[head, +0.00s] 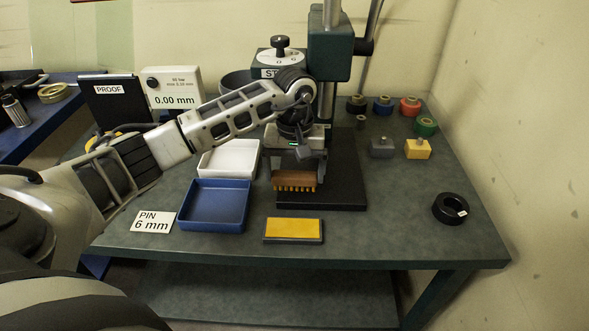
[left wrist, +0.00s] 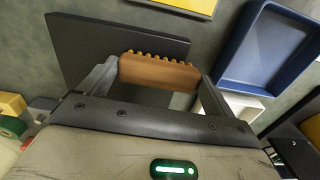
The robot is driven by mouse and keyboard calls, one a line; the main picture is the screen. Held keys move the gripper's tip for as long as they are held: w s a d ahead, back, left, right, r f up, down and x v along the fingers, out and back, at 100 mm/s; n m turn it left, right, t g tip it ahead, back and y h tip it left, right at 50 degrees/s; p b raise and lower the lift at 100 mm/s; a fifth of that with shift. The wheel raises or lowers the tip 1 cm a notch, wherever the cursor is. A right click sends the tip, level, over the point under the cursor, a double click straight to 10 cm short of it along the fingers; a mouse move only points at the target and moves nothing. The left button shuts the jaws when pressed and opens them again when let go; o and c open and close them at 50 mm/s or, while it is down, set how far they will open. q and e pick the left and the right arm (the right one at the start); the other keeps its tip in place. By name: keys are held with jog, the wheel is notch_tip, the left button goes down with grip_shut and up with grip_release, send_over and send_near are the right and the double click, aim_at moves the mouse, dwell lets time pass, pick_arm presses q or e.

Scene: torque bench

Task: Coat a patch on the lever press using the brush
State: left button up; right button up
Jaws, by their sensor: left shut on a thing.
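My left gripper (head: 294,172) is shut on the brush (head: 294,181), which has a brown wooden back and yellow bristles pointing down. In the left wrist view the brush (left wrist: 158,72) lies across between both fingers. The gripper holds it over the black base plate of the lever press (head: 330,45), near the plate's front left part. The press is dark green with a steel column. The base plate also shows in the left wrist view (left wrist: 85,50). I cannot tell whether the bristles touch the plate. No coated patch is discernible. My right gripper is not in view.
A yellow-topped pad (head: 293,229) lies at the bench's front edge. A blue tray (head: 215,205) and a white tray (head: 229,158) stand left of the press. A black ring (head: 450,208) lies at right.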

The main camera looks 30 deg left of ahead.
aim_at(313, 176)
pick_arm(q)
jog(key=shift+f+b, duration=0.55)
jog(key=shift+f, duration=0.1)
jog(key=shift+w+d+b, duration=0.3)
jog(key=shift+w+d, duration=0.25)
jog(key=shift+d, duration=0.3)
jog(key=shift+w+d+b, duration=0.25)
jog(key=shift+w+d, duration=0.25)
jog(key=shift+d, duration=0.35)
jog(key=shift+w+d+f+b, duration=0.1)
jog(key=shift+w+d+b, duration=0.4)
jog(key=shift+d, duration=0.4)
jog(key=shift+w+d+f+b, duration=0.1)
jog(key=shift+w+d+b, duration=0.45)
jog(key=shift+d, duration=0.4)
jog(key=shift+w+d+f+b, duration=0.1)
jog(key=shift+w+d+b, duration=0.25)
jog(key=shift+w+d, duration=0.55)
jog(key=shift+d, duration=0.65)
jog(key=shift+r, duration=0.2)
